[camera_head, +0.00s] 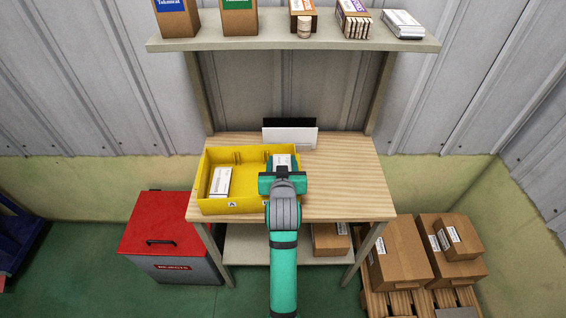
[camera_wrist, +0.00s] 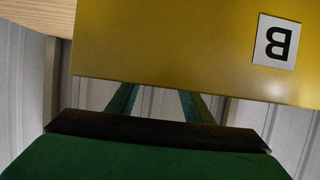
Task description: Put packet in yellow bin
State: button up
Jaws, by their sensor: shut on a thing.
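The yellow bin (camera_head: 204,175) stands on the left part of the wooden table. A white packet (camera_head: 220,182) lies in its left compartment, above the label A. My gripper (camera_head: 283,172) is over the right part of the bin, shut on a second white packet (camera_head: 281,160), whose far part shows beyond the gripper. Whether this packet touches the bin floor is hidden. In the wrist view the bin's front wall (camera_wrist: 170,40) with an upside-down label B fills the upper part. My fingers (camera_wrist: 160,100) pass behind that wall, and their tips and the held packet are hidden there.
The table (camera_head: 350,185) is clear on the right. A black-and-white panel (camera_head: 290,135) stands at its back. A shelf (camera_head: 290,45) with boxes hangs above. A red-lidded chest (camera_head: 165,220) is at the left and cardboard boxes (camera_head: 400,255) are at the right.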

jog(key=shift+s+a+f+g, duration=0.1)
jog(key=shift+s+f+g, duration=0.05)
jog(key=shift+f, duration=0.4)
jog(key=shift+s+a+f+g, duration=0.1)
jog(key=shift+f+g, duration=0.05)
jog(key=shift+f, duration=0.4)
jog(key=o, duration=0.9)
jog(key=shift+o, duration=0.7)
jog(key=shift+d, duration=0.25)
jog(key=shift+r, duration=0.3)
jog(key=r+v, duration=0.1)
jog(key=v, duration=1.1)
jog(key=shift+w, duration=0.2)
